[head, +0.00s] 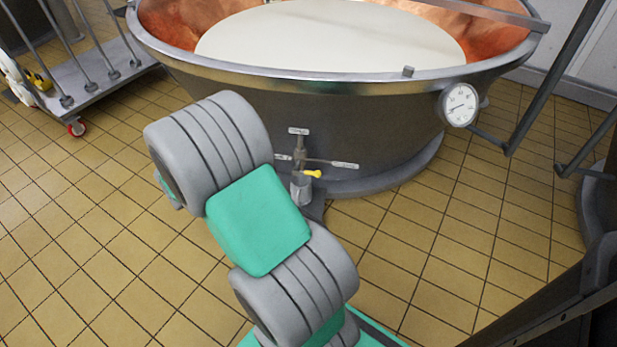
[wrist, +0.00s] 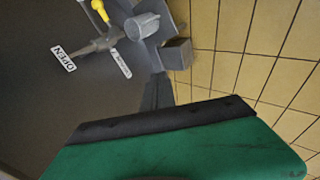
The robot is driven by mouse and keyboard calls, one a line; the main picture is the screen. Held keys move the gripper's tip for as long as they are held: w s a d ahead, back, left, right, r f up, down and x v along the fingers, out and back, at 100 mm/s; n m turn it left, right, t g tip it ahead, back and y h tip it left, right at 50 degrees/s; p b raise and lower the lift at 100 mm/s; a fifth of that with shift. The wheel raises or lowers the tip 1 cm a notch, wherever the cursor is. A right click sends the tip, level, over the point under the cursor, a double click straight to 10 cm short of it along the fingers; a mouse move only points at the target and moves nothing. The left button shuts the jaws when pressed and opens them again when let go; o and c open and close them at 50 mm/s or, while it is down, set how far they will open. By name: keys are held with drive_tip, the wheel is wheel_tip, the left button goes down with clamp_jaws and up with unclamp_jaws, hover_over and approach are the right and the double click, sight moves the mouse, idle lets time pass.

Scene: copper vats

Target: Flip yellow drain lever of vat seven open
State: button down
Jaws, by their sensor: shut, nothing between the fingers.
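The yellow drain lever (head: 312,173) is on the valve low on the vat's front (head: 390,135) in the head view. It points right, away from the upper plate (head: 298,131). In the wrist view the lever (wrist: 100,10) is at the top edge, partly cut off, and a plate reading OPEN (wrist: 63,58) stands left of the valve. A grey outlet cup (wrist: 142,27) is beside the lever. My gripper (wrist: 160,88) is shut and empty, below the outlet in the wrist view and apart from the lever. My arm mostly hides it in the head view. No vat number is readable.
A round gauge (head: 460,104) sits on the vat's right rim. A wheeled trolley (head: 85,85) is at the upper left. A dark metal frame (head: 560,310) fills the lower right. The tiled floor (head: 90,220) left of my arm is clear.

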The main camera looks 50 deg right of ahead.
drive_tip(key=s+d+f+n+h+p, duration=0.1)
drive_tip(key=s+d+f+n+h, duration=0.15)
drive_tip(key=d+f+n, duration=0.4)
drive_tip(key=s+d+f+n+h+p, duration=0.2)
drive_tip(key=d+f+h, duration=0.15)
drive_tip(key=d, duration=0.65)
drive_tip(key=s+a+f+n+t+h+p, duration=0.1)
drive_tip(key=s+f+n+t, duration=0.3)
drive_tip(key=n, duration=0.8)
drive_tip(key=s+f, duration=0.2)
drive_tip(key=s, duration=0.1)
drive_tip(key=shift+a+n+t+h, duration=0.3)
drive_tip(key=shift+a+n+h, duration=0.05)
drive_tip(key=shift+a+h, duration=0.05)
drive_tip(key=shift+d, duration=0.1)
